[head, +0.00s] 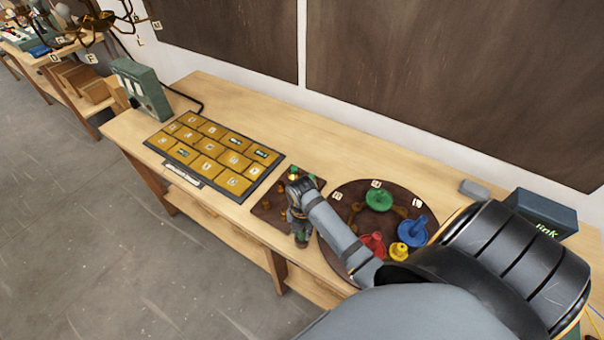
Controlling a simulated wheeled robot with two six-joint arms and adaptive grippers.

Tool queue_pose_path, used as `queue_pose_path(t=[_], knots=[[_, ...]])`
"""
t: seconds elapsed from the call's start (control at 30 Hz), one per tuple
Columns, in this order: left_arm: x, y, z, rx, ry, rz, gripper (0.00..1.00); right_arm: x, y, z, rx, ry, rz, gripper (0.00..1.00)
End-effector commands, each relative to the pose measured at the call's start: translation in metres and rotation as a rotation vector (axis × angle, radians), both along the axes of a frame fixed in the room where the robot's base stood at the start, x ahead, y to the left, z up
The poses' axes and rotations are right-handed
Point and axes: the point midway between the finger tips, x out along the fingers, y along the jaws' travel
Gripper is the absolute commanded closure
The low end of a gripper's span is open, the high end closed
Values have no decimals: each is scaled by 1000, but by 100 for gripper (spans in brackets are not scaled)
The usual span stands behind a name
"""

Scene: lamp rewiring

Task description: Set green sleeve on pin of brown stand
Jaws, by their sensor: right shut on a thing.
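My right gripper (301,236) is shut near the front edge of the bench, at the front right corner of a small dark brown square board (265,212). A small dark green thing shows at its fingertips, mostly hidden; it may be the green sleeve. Small brass or brown pieces (283,190) stand on the board, partly behind my right wrist. I cannot tell which of them is the brown stand, and no pin is clear. My left gripper is out of view.
A round brown board (336,243) to the right holds green (379,200), blue (412,231), red (372,245) and yellow (399,251) pieces. A tray of labelled yellow tiles (213,152) lies left. A grey-green box (142,90) stands at the left end.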

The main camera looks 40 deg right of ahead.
Motion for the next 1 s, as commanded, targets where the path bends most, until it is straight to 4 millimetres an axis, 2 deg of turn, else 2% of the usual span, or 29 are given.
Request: queue_pose_path(t=[0.2, 0.23, 0.4, 0.43, 0.77, 1.0], knots=[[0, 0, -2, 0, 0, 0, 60, 0, 0, -5, 0, 0, 0, 98], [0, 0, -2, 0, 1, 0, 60, 0, 0, -5, 0, 0, 0, 76], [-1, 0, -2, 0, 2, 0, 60, 0, 0, -5, 0, 0, 0, 52], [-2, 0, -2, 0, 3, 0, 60, 0, 0, -5, 0, 0, 0, 50], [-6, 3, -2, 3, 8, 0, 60, 1, 0, 0, 0, -3, 0, 50], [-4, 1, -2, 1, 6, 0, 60, 1, 0, 44, 0, -4, 0, 50]])
